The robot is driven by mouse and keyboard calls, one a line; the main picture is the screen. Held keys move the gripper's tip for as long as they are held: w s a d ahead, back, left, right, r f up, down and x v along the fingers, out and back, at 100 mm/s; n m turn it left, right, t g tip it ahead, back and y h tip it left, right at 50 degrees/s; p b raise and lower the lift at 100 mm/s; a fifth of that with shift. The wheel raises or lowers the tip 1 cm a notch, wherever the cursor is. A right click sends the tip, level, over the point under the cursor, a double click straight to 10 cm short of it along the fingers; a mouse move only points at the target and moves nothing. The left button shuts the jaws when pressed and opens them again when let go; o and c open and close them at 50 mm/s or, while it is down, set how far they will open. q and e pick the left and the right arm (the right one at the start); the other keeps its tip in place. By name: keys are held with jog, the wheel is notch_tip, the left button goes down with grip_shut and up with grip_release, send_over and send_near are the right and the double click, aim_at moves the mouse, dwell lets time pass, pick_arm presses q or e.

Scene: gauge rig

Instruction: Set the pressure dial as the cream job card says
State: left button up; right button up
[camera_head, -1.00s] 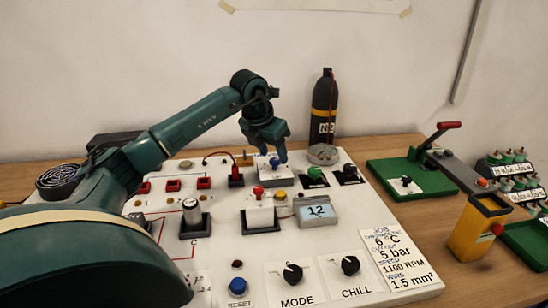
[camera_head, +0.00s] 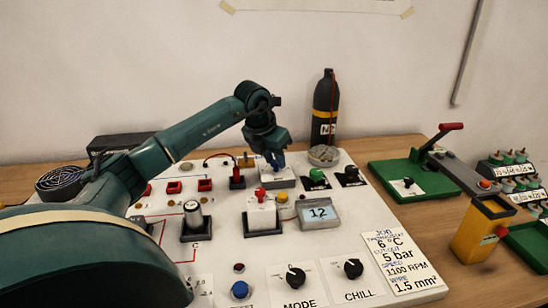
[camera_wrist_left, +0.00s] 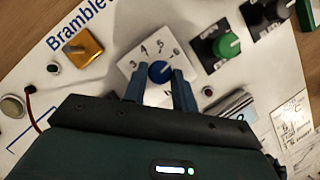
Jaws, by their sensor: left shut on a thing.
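The pressure dial is a blue knob (camera_wrist_left: 160,71) on a white plate (camera_wrist_left: 137,64) with a number scale; 3, 4 and 5 are legible in the left wrist view. My left gripper (camera_wrist_left: 159,88) is shut on this knob, one finger on each side. In the head view my left gripper (camera_head: 275,162) comes down over the plate from above and mostly hides the knob. I cannot tell where the knob's mark points. The cream job card (camera_head: 397,262) lies at the panel's front right and reads 6 °C, cut-out 5 bar, 1100 RPM, 1.5 mm².
A green knob (camera_head: 317,176) and a black knob (camera_head: 351,174) stand right of the dial. A red-topped switch (camera_head: 261,194) and a display (camera_head: 319,212) reading 12 are in front. A black cylinder (camera_head: 324,112) stands behind. MODE (camera_head: 295,278) and CHILL (camera_head: 353,268) knobs are nearer.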

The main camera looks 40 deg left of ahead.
pick_arm(q)
jog(key=shift+c, duration=0.8)
jog(key=shift+n, duration=0.3)
pick_arm(e)
jog(key=shift+r, duration=0.15)
pick_arm(q)
jog(key=n, duration=0.1)
jog(key=n+y+p, duration=0.1)
jog(key=shift+d+r+n, duration=0.1)
jog(key=shift+d+n, duration=0.1)
jog(key=shift+n, duration=0.2)
jog(key=shift+w+d+n+g+y+p, duration=0.1)
jog(key=shift+n+g+y+p, duration=0.25)
jog(key=shift+n, duration=0.75)
jog(key=shift+w+n+g+y+p, duration=0.2)
jog(key=shift+n+y, duration=0.25)
jog(key=shift+n, duration=0.65)
pick_arm(e)
jog(key=shift+s+r, duration=0.1)
jog(key=shift+r, duration=0.25)
pick_arm(q)
jog(key=shift+s, duration=0.15)
jog(key=o, duration=1)
pick_arm(e)
jog(key=shift+r, duration=0.15)
